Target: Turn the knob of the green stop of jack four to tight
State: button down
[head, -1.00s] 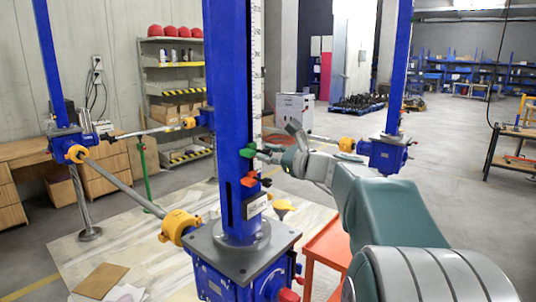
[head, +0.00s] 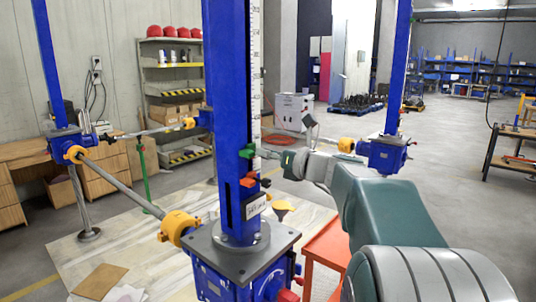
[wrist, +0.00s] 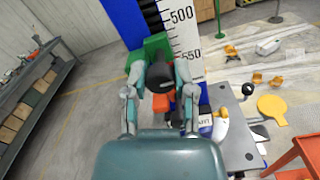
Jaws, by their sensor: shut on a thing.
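The blue column of the jack (head: 228,100) stands upright in the middle of the head view, with a white scale along its side. The green stop (head: 247,151) sits on the column above a red-orange stop (head: 249,181). In the wrist view the green stop (wrist: 150,48) is behind a dark round knob (wrist: 160,76). My gripper (wrist: 161,70) has one finger on each side of this knob and is shut on it. In the head view my gripper (head: 264,153) reaches the stop from the right; its fingertips are small there. The red-orange stop (wrist: 160,102) shows just below the knob.
A grey plate (head: 243,252) lies under the column on a blue jack housing. An orange table (head: 326,247) stands close at the right, below my arm. Yellow-orange couplings (head: 178,226) and shafts run to other jacks behind. Open floor lies at the right.

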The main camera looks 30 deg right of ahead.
jog(key=shift+f, duration=0.4)
jog(key=shift+c, duration=2.1)
grip_release()
jog(key=shift+r, duration=0.1)
jog(key=shift+r, duration=0.1)
jog(key=shift+s, duration=0.1)
jog(key=v, duration=1.1)
jog(key=shift+s+d, duration=0.15)
jog(key=shift+s, duration=0.2)
